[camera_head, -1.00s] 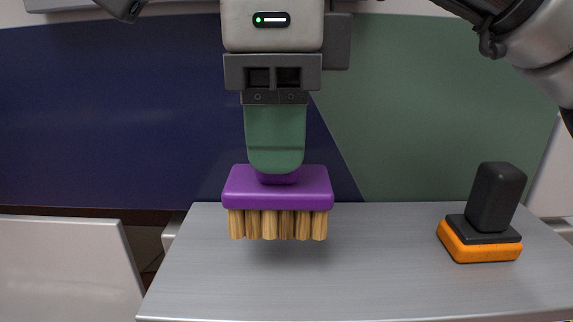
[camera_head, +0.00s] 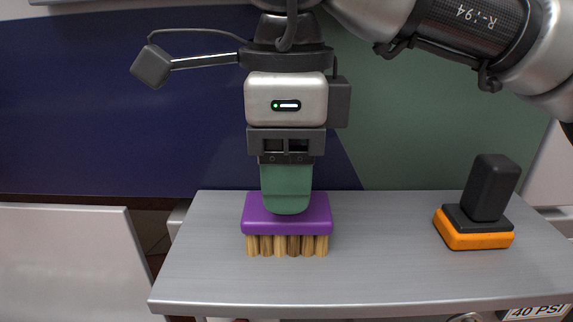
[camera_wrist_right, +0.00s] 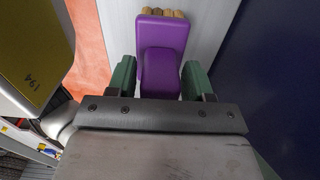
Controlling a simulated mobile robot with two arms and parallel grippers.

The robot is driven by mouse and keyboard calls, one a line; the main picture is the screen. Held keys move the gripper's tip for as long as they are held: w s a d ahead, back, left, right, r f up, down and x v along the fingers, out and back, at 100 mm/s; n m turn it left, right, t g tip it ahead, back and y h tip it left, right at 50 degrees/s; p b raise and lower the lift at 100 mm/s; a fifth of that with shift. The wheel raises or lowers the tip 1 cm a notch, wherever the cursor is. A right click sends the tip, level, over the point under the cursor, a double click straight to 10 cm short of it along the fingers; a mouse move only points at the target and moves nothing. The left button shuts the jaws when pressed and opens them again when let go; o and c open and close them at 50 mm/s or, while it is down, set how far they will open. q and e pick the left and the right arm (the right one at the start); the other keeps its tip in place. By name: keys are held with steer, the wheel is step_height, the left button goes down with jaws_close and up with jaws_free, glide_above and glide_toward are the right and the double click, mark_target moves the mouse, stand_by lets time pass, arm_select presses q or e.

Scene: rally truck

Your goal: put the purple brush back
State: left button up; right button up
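The purple brush (camera_head: 287,222) has a purple block and tan bristles pointing down. It is upright over the left part of a grey metal bench top (camera_head: 385,270). The bristle tips are at or just above the surface; I cannot tell if they touch. My right gripper (camera_head: 287,190) comes from above with green fingers around the brush's handle. My left gripper is not in view.
An orange and black block-like tool (camera_head: 474,228) stands on the right of the bench top. The bench between it and the brush is clear. A pale panel (camera_head: 70,262) stands at the left, apart from the bench. A blue and green wall is behind.

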steer(key=shift+o, duration=0.7)
steer(key=shift+f, duration=0.1)
step_height(320, 180, up, 4)
steer(key=shift+s+d+f+b, duration=0.1)
steer(key=shift+s+d+b, duration=0.05)
steer(key=shift+b, duration=0.75)
step_height(320, 180, up, 7)
steer(key=shift+s+d+r+p, duration=0.1)
steer(key=shift+s+d+p, duration=0.05)
steer(key=shift+p, duration=0.65)
